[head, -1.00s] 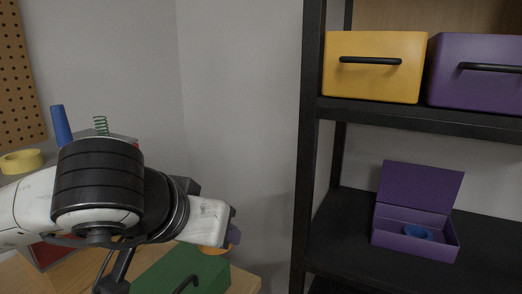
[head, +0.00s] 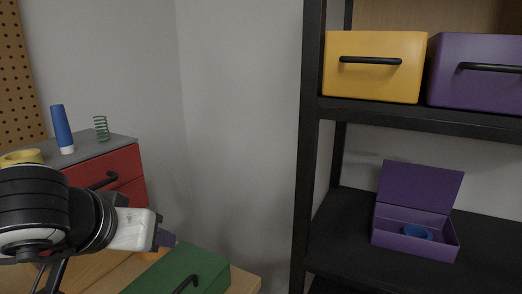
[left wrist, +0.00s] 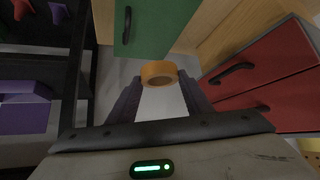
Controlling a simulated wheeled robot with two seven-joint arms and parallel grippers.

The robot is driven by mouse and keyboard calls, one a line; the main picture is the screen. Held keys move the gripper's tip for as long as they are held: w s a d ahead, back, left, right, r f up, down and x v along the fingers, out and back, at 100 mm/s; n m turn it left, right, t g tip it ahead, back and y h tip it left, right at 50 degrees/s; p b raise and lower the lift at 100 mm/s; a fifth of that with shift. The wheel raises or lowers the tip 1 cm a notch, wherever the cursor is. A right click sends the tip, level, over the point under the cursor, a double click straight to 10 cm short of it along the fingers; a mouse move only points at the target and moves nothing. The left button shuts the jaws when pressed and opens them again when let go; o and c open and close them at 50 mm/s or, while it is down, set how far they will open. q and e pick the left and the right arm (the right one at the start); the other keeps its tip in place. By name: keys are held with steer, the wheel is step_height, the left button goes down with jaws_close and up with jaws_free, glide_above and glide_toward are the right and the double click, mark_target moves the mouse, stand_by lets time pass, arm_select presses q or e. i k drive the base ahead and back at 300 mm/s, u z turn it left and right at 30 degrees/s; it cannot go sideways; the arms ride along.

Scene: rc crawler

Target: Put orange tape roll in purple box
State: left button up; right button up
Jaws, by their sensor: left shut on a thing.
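My left gripper (head: 166,238) is at the lower left of the head view, above the wooden table. In the left wrist view, its fingers (left wrist: 160,84) are shut on the orange tape roll (left wrist: 158,66), held at the fingertips. The roll is mostly hidden behind the gripper in the head view. The purple box (head: 400,243) stands on the black shelf at the right with its lid raised. A blue roll (head: 418,232) lies in it. My gripper is well to the left of this box. My right gripper is not in view.
A green box (head: 205,264) with a black handle is beside the gripper. A red drawer cabinet (head: 125,163) stands behind it at the left. A black shelf post (head: 305,150) stands between gripper and purple box. Yellow (head: 385,83) and purple (head: 470,88) handled boxes occupy the upper shelf.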

mark_target(390, 226)
steer(key=z, duration=0.4)
steer(key=k, duration=0.95)
steer(key=z, duration=1.75)
steer(key=i, duration=1.4)
steer(key=u, duration=0.75)
steer(key=i, duration=0.5)
steer(key=u, duration=0.25)
